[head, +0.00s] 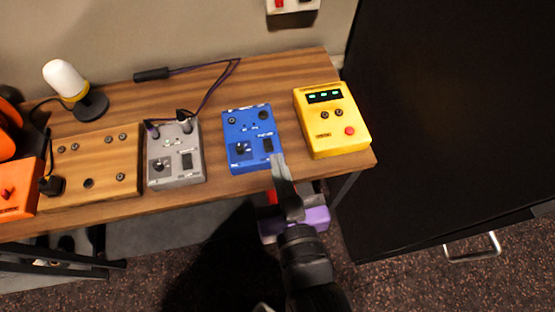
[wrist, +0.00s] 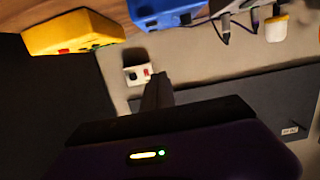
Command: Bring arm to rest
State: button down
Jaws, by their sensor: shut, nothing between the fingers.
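My gripper (head: 279,160) is shut and empty in the head view. Its fingertips lie at the front edge of the desk, overlapping the lower edge of the blue box in the picture. I cannot tell whether they touch it. In the wrist view the shut fingers (wrist: 157,88) point toward a small white wall box with a red switch, which stands well beyond them. My arm comes up from the bottom of the head view.
On the wooden desk (head: 215,85) stand a yellow box (head: 331,120), a blue box (head: 251,137), a grey box (head: 174,153), a wooden box (head: 95,162), an orange box (head: 20,190) and a white-topped lamp (head: 66,79). A black cabinet (head: 450,120) fills the right.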

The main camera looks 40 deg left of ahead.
dwell(0.4)
jog(key=s+d+r+m+t+h, duration=0.1)
jog(key=d+m+t+h, duration=0.15)
jog(key=d, duration=0.65)
jog(key=s+d+r+m+t+h, duration=0.1)
jog(key=s+d+m+t, duration=0.15)
jog(key=d, duration=0.75)
jog(key=s+d+f+m+h, duration=0.2)
jog(key=s+d+h, duration=0.2)
jog(key=s+d, duration=0.2)
jog(key=s+d+f+m+h, duration=0.1)
jog(key=s+d+m+h, duration=0.1)
jog(key=s+d+h, duration=0.2)
jog(key=s+d, duration=0.3)
jog(key=d, duration=0.3)
jog(key=shift+f+m+g+h, duration=0.35)
jog(key=shift+m+g, duration=0.05)
jog(key=shift+s, duration=0.1)
